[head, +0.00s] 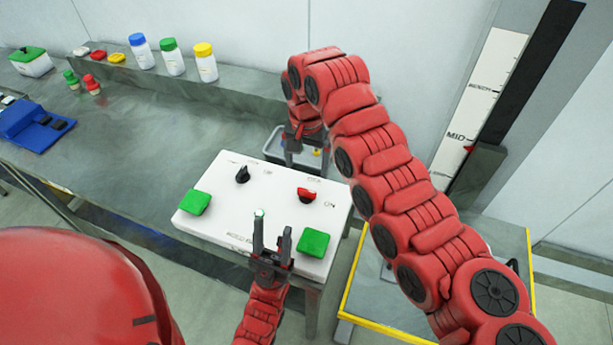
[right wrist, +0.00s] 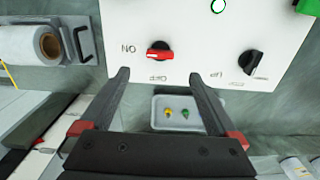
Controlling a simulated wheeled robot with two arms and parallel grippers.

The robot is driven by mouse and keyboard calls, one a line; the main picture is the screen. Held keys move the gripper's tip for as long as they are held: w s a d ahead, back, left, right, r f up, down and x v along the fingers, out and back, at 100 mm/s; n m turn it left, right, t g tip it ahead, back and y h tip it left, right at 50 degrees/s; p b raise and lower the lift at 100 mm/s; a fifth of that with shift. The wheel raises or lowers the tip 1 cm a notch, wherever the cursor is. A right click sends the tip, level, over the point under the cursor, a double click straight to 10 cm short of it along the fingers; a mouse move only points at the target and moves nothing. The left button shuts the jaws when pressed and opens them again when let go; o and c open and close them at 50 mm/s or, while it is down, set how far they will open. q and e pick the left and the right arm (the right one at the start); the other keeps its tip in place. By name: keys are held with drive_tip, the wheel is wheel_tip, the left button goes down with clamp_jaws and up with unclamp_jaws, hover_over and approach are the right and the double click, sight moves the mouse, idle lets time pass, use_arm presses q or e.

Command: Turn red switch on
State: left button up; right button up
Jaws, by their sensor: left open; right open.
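The red switch (head: 307,194) is a rotary knob on the white control panel (head: 225,222), with an ON label to its right. In the right wrist view the red switch (right wrist: 160,52) shows upside down, its handle lying roughly sideways beside the label. My right gripper (head: 307,160) is open and empty, behind the panel's far edge. In its wrist view the open fingertips (right wrist: 158,76) lie either side of the switch's line, short of it and apart from it. My left gripper (head: 272,228) is open and empty over the panel's near part, beside a small lit button (head: 259,212).
A black knob (head: 242,174) and two green buttons (head: 195,202) (head: 312,242) are also on the panel. A grey tray (right wrist: 160,122) with small yellow and green items lies behind it. Several bottles (head: 171,57) stand on the back shelf. A yellow-edged table (head: 346,300) is at right.

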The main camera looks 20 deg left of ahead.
wheel_tip(320, 180, up, 8)
drive_tip(key=b, duration=0.1)
drive_tip(key=shift+r, duration=0.1)
drive_tip(key=shift+s, duration=0.1)
idle(0.6)
